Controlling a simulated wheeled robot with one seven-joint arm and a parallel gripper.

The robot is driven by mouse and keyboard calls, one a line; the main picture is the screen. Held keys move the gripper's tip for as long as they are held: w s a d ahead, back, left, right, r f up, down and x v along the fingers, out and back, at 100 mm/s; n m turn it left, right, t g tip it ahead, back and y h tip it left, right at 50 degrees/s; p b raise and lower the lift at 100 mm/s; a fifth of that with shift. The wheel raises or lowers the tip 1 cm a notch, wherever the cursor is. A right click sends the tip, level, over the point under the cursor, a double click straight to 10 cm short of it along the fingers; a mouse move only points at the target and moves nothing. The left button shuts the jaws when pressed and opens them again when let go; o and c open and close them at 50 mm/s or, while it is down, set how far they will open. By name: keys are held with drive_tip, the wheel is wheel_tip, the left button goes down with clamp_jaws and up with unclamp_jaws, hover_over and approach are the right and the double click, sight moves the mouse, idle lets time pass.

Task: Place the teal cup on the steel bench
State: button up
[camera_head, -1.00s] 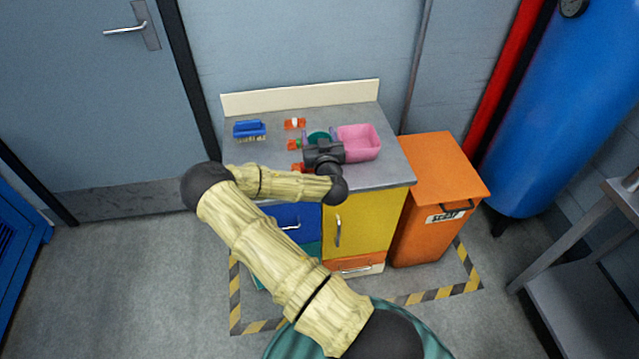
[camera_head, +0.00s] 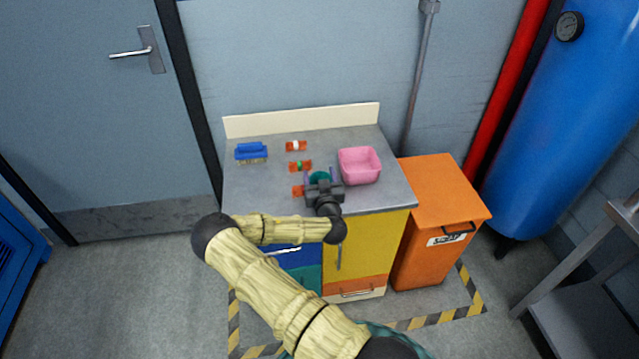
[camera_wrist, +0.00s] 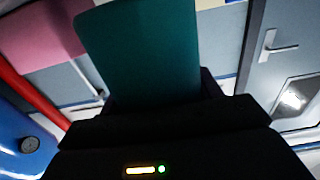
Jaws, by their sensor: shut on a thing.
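The teal cup (camera_head: 320,176) is between the fingers of my gripper (camera_head: 321,182), over the grey top of a coloured cabinet, left of a pink tub. In the wrist view the teal cup (camera_wrist: 140,50) fills the upper middle, held between the dark jaws. My gripper hides part of it in the head view, and I cannot tell how high it is above the top. The steel bench (camera_head: 608,222) stands at the right edge, cut off by the frame, with a lower shelf.
The cabinet top (camera_head: 245,190) also holds a blue brush (camera_head: 251,150), several small orange pieces (camera_head: 299,165) and the pink tub (camera_head: 360,168). An orange scrap bin (camera_head: 440,190) and a blue tank (camera_head: 555,120) stand between cabinet and bench.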

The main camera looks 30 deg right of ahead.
drive_tip(key=shift+f, duration=1.45)
drive_tip(key=shift+f, duration=0.15)
drive_tip(key=o, duration=1.1)
drive_tip(key=shift+c, duration=0.2)
drive_tip(key=shift+f, duration=0.15)
drive_tip(key=shift+s, duration=0.15)
drive_tip(key=r+b+v, duration=0.1)
drive_tip(key=v, duration=1.6)
drive_tip(key=shift+a+r+b, duration=0.15)
drive_tip(key=shift+r+b, duration=0.1)
drive_tip(key=shift+b, duration=0.05)
